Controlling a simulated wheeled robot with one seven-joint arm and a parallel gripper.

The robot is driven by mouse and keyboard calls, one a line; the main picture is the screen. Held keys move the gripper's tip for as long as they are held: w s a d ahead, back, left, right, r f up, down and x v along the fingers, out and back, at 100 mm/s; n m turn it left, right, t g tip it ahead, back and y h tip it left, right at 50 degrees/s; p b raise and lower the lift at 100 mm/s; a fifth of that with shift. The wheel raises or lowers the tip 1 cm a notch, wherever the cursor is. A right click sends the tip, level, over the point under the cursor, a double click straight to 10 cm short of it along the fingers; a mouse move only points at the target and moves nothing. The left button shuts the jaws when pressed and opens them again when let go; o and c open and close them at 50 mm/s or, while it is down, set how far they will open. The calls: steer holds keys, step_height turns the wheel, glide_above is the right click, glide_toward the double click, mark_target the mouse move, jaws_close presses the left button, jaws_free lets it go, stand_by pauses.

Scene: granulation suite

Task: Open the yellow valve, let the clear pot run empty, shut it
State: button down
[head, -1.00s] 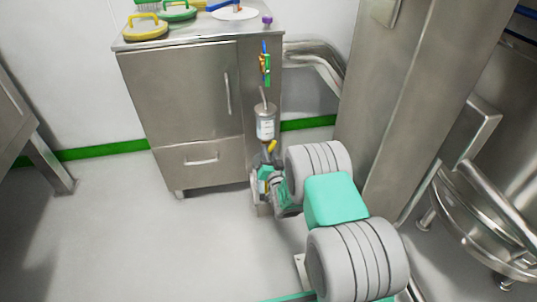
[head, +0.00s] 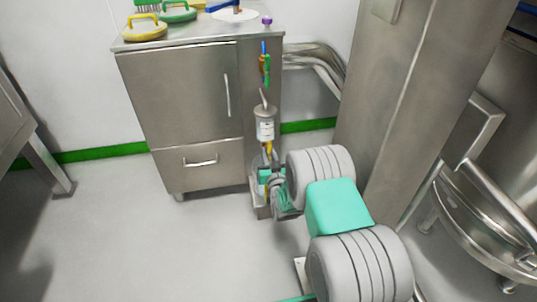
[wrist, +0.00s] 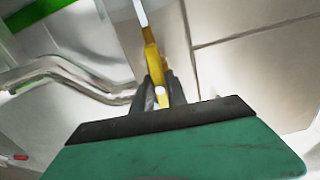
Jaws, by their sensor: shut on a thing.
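The yellow valve lever (head: 269,147) shows as a small yellow piece below a grey, labelled cylinder (head: 265,128) on the right side of the steel cabinet. In the wrist view the yellow lever (wrist: 153,65) stands nearly upright between my two dark fingers. My gripper (wrist: 160,92) is shut on it. In the head view my gripper (head: 266,174) is low by the cabinet's right edge, partly hidden by my arm. Something glassy, perhaps the clear pot (head: 259,160), sits just beside the lever; its level cannot be made out.
A steel column (head: 400,90) and a large vessel (head: 500,200) stand at right.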

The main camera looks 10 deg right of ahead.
steer(key=c, duration=1.3)
jaws_free()
steer(key=shift+s, duration=0.1)
steer(key=s+p, duration=0.1)
steer(key=s, duration=0.6)
steer(key=shift+s+p, duration=0.3)
